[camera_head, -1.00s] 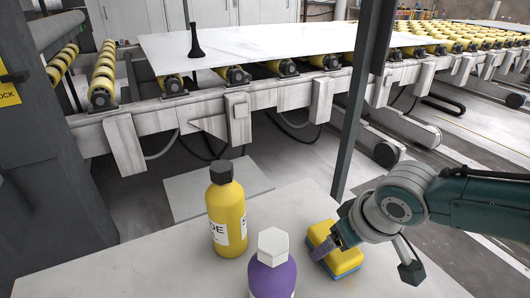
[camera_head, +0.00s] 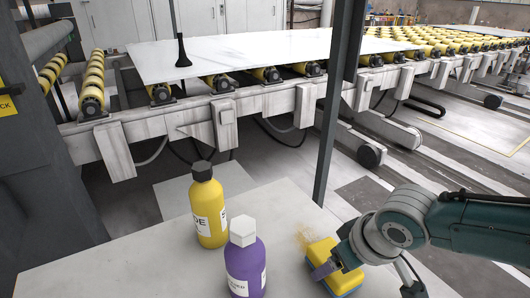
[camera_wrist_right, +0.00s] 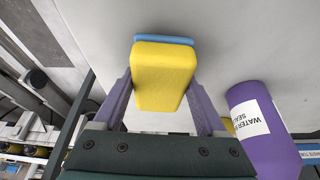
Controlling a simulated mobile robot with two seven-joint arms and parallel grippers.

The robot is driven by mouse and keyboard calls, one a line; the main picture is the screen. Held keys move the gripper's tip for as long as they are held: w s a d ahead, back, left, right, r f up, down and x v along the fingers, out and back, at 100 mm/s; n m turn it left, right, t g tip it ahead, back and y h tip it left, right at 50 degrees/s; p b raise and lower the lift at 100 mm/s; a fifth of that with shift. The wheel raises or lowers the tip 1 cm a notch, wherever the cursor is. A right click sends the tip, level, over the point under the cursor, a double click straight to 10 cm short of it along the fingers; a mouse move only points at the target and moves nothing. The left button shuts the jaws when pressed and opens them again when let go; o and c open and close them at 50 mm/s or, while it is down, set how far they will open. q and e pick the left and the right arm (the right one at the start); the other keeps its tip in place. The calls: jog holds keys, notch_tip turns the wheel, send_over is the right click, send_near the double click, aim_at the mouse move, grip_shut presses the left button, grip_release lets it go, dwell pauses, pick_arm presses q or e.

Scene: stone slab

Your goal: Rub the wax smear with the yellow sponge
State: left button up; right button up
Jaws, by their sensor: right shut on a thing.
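The wax smear (camera_head: 306,238) is a blotchy tan patch on the pale stone surface (camera_head: 130,262), just beyond the far-left edge of the sponge in the head view. The yellow sponge (camera_head: 322,249) has a blue layer underneath. My right gripper (camera_head: 334,266) is shut on the sponge, with a purple finger against its side. In the right wrist view the sponge (camera_wrist_right: 165,72) sits between both purple fingers of the gripper (camera_wrist_right: 163,95). The sponge appears low at the surface; its contact is hidden. The smear cannot be made out in the wrist view. My left gripper is out of view.
A yellow bottle (camera_head: 208,215) and a purple bottle with a white cap (camera_head: 246,268) stand left of the sponge. The purple bottle (camera_wrist_right: 262,128) is close to the gripper in the wrist view. A dark post (camera_head: 328,135) rises behind the surface.

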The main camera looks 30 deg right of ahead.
jog(key=r+p, duration=0.2)
jog(key=r, duration=0.1)
jog(key=shift+w+r, duration=0.2)
jog(key=shift+w, duration=0.15)
notch_tip(320, 180, up, 4)
jog(key=p, duration=0.4)
jog(key=shift+f, duration=0.15)
